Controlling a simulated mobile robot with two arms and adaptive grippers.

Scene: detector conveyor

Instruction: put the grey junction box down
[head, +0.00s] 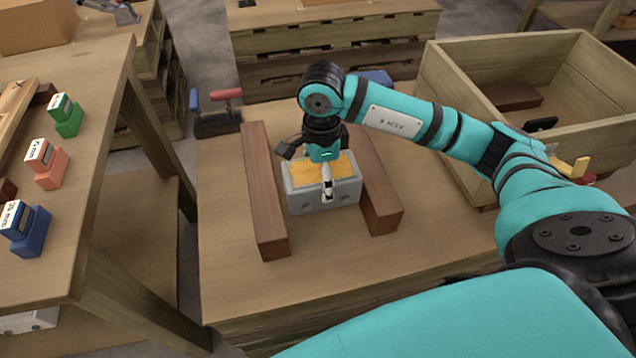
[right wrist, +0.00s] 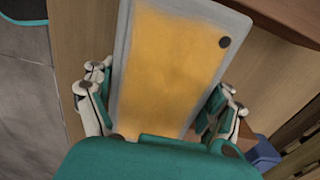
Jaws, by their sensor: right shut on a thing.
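The grey junction box (head: 322,193) has an orange-yellow top and sits between two brown wooden bars on the table in the head view. The left bar (head: 264,190) and the right bar (head: 372,185) run along its sides, apart from it. My right gripper (head: 327,185) reaches down over the box and is shut on it. In the right wrist view the box's yellow top (right wrist: 172,70) lies between the fingers of my right gripper (right wrist: 160,112). Whether the box's underside touches the table is hidden. My left gripper is not in view.
A wooden crate (head: 440,90) stands at the right behind my arm. A red-and-blue tool (head: 216,108) lies behind the left bar. A side table (head: 75,200) at the left holds green, orange and blue blocks. The table front (head: 300,285) is clear.

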